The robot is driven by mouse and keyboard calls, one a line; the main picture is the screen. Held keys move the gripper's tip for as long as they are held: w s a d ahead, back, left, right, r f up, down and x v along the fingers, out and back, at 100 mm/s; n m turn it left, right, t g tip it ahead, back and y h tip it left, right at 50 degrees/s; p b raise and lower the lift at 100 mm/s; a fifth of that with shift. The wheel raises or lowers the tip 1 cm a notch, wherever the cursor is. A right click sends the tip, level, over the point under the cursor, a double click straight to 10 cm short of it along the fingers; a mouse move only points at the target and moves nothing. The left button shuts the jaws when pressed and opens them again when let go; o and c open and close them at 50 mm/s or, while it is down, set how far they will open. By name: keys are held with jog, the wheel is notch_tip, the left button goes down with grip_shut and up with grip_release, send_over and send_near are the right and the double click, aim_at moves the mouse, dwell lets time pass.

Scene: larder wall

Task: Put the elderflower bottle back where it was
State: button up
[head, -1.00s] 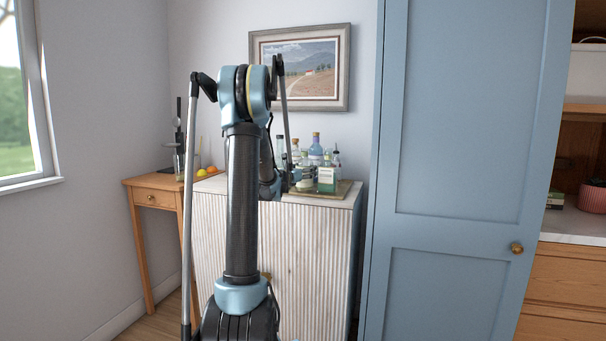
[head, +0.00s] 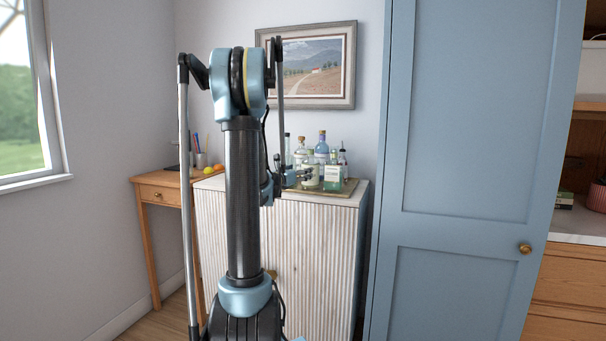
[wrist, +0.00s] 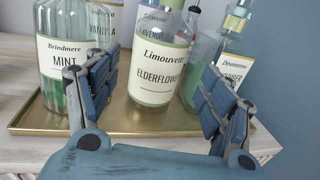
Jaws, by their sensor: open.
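The elderflower bottle (wrist: 155,62) stands upright on the brass tray (wrist: 30,118), its cream label facing the wrist camera. My gripper (wrist: 158,88) is open, with one blue padded finger on each side of the bottle's lower part. I cannot tell whether either finger touches it. In the head view my gripper (head: 303,176) is small, at the bottles on the cabinet top, partly hidden by my arm. The bottle's top is cut off in the wrist view.
The mint bottle (wrist: 62,55) stands close by the left finger, the vanilla bottle (wrist: 103,28) behind it. A lavender bottle (wrist: 160,18) is behind the elderflower. A tall blue door (head: 470,120) is right of the cabinet (head: 320,240).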

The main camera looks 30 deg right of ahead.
jog(key=w+a+r+n+t+y, duration=0.1)
jog(key=a+r+n+t+y, duration=0.25)
jog(key=a+n, duration=0.55)
jog(key=w+a+r+n+t+y, duration=0.2)
jog(key=a+n+t+y, duration=0.3)
jog(key=a, duration=0.5)
jog(key=s+a+f+n+g+y, duration=0.1)
jog(key=s+a+f+n+y, duration=0.1)
jog(key=a+n+y, duration=0.4)
jog(key=s+a+f+n+y, duration=0.1)
jog(key=s+a+f+n, duration=0.15)
jog(key=a+n, duration=0.7)
jog(key=s+a+f+n+g+y, duration=0.2)
jog(key=s+a+f+n+g, duration=0.3)
jog(key=s, duration=0.3)
jog(key=s+a+f+n+g+y, duration=0.1)
jog(key=s+a+f+n+g, duration=0.1)
jog(key=s+a+f+n, duration=0.5)
jog(key=s+d+f+n+g+h, duration=0.1)
jog(key=s+f+n+g, duration=0.2)
jog(key=s, duration=0.7)
jog(key=s+d+f+n+g+h, duration=0.1)
jog(key=s+f+n+g, duration=0.3)
jog(key=s+f, duration=0.4)
jog(key=s+d, duration=0.1)
jog(key=s, duration=0.1)
jog(key=shift+s+f+h, duration=0.15)
jog(key=shift+s+h, duration=0.2)
